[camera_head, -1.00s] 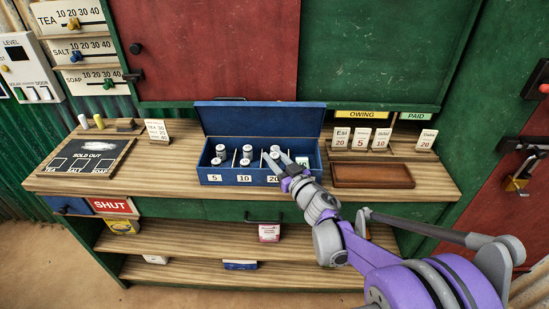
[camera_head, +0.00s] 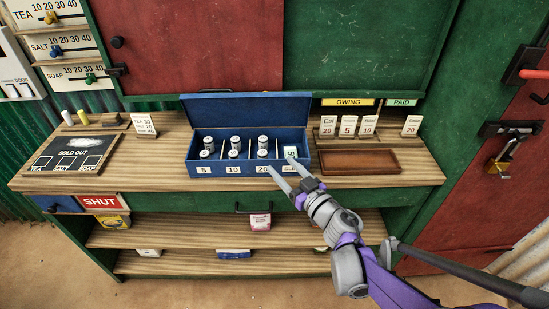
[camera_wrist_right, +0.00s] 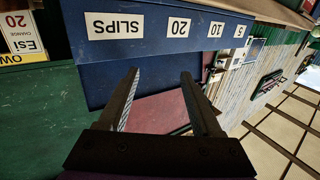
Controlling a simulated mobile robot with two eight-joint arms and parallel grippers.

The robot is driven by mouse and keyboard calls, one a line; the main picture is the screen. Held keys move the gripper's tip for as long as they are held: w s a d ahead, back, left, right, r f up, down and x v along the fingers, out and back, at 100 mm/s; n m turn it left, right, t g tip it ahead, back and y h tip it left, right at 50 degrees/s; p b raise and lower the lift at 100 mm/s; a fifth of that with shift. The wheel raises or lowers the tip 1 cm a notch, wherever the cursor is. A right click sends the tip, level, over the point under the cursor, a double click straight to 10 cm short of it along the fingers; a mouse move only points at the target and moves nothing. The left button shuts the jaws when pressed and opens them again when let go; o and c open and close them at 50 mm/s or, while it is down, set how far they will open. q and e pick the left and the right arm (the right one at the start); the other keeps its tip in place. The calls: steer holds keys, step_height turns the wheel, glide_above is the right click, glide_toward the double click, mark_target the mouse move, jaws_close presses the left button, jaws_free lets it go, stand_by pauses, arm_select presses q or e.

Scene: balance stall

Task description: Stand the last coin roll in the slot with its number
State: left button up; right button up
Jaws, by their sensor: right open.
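The open blue cash box (camera_head: 220,171) stands on the counter with slots labelled 5, 10, 20 and SLIPS. White coin rolls stand upright in pairs: one roll (camera_head: 205,155) at the front of slot 5, one (camera_head: 233,155) at the front of slot 10, and one (camera_head: 262,154) at the front of slot 20, each with another behind it. Their numbers are too small to read. My right gripper (camera_head: 280,168) is open and empty at the box's front right, near the 20 and SLIPS labels. In the right wrist view its open fingers (camera_wrist_right: 158,82) face the box front (camera_wrist_right: 150,55). My left gripper is not in view.
A pale slip (camera_head: 291,152) lies in the SLIPS slot. A brown wooden tray (camera_head: 360,168) is right of the box. Cards stand behind it under the OWING (camera_head: 347,102) and PAID signs. A slate board (camera_head: 75,153) lies at the left. The raised lid (camera_head: 245,108) stands behind the slots.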

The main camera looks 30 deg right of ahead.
steer(key=s+a+f+g, duration=0.6)
steer(key=s+a+f, duration=0.1)
steer(key=s, duration=0.3)
steer(key=s+a+f+g, duration=0.6)
steer(key=s+a+g, duration=0.1)
steer(key=s, duration=0.3)
steer(key=shift+a+f, duration=0.4)
steer(key=shift+a, duration=0.2)
steer(key=shift+c, duration=0.2)
